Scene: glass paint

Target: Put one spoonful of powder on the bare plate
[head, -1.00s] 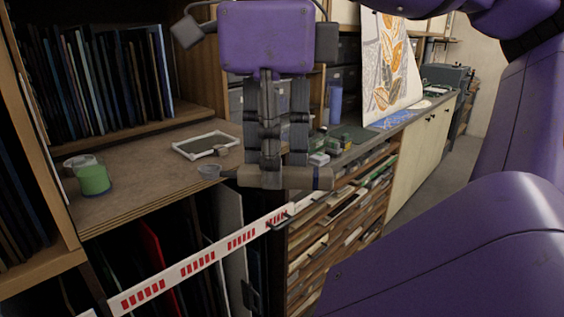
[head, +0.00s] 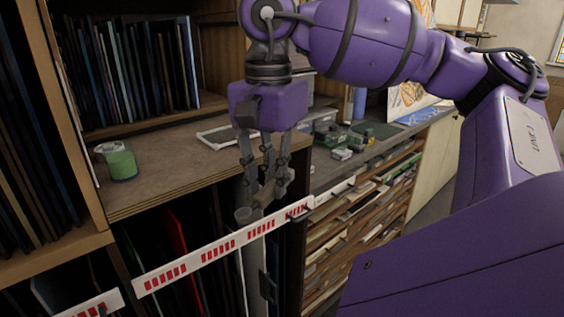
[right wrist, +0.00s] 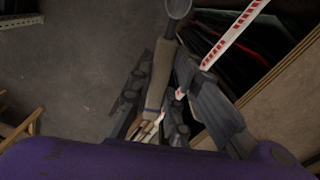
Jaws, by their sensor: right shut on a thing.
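My right gripper (head: 268,190) is shut on the spoon, in front of the shelf's front edge. The spoon's grey bowl (head: 243,214) points to the left and toward me in the head view. In the right wrist view the pale thick handle (right wrist: 160,82) sits between the fingers and the bowl (right wrist: 178,8) is at the top edge; no powder can be made out in it. A clear jar with green powder (head: 120,164) stands on the shelf at the left. A white-framed plate (head: 213,138) lies on the shelf behind my gripper, partly hidden by it.
The wooden shelf top (head: 165,172) is clear between jar and plate. A red-and-white striped strip (head: 225,245) runs below the gripper. Upright sheets fill the racks. Small boxes (head: 342,153) stand at the right above open drawers (head: 355,205).

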